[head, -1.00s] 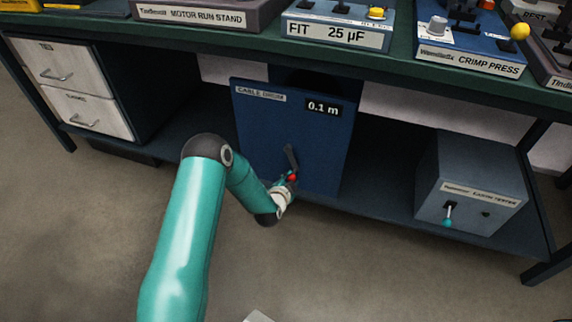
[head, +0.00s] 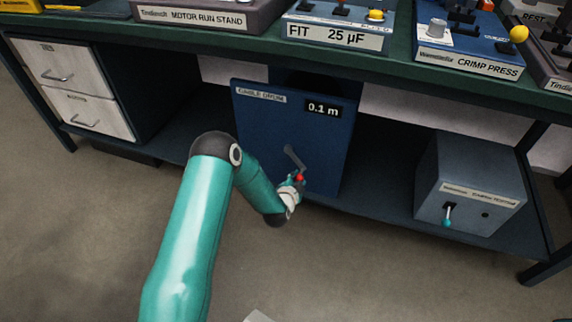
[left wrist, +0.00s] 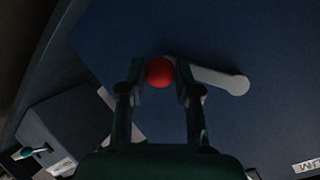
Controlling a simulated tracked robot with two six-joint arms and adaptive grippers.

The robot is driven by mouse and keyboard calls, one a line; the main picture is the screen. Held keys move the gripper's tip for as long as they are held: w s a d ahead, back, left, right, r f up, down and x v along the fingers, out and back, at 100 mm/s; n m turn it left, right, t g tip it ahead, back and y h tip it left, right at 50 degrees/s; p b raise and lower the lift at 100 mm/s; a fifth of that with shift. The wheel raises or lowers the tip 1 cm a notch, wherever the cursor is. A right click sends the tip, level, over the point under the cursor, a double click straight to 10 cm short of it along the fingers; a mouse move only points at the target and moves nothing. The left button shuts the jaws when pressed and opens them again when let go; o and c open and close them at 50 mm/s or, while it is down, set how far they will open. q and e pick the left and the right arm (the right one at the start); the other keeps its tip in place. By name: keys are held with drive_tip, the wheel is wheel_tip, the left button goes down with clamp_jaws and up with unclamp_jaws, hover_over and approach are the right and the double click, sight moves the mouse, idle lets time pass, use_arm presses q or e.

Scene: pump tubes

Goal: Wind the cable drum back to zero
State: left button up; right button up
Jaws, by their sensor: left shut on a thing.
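The cable drum (head: 260,130) is a blue upright panel under the bench, with a dark readout (head: 322,109) showing 0.1 m. A grey crank arm (head: 292,155) sits on its front and points down and to the right, ending in a red knob (head: 299,178). My left gripper (head: 297,181) is at the crank's lower end, shut on the red knob. In the left wrist view the knob (left wrist: 160,72) sits between the two fingers, and the crank arm (left wrist: 222,79) runs off to the right. My right gripper is not in view.
White drawers (head: 85,90) stand left of the drum. An earth tester box (head: 470,180) with a teal-tipped lever is at the right on the lower shelf (head: 390,205). The green bench top (head: 240,45) overhangs the drum and carries several devices.

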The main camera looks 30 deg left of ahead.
use_arm(q)
drive_tip(key=shift+d, duration=0.55)
drive_tip(key=shift+w+d+r+p, duration=0.1)
drive_tip(key=shift+d+r+p, duration=0.2)
drive_tip(key=shift+d+r, duration=0.2)
drive_tip(key=shift+w+d+r+p, duration=0.1)
drive_tip(key=shift+d+r+p, duration=0.25)
drive_tip(key=shift+d+r, duration=0.25)
drive_tip(key=shift+a, duration=0.1)
drive_tip(key=shift+r, duration=0.15)
drive_tip(key=shift+w+d+r+p, duration=0.1)
drive_tip(key=shift+d+r+p, duration=0.25)
drive_tip(key=shift+r, duration=0.4)
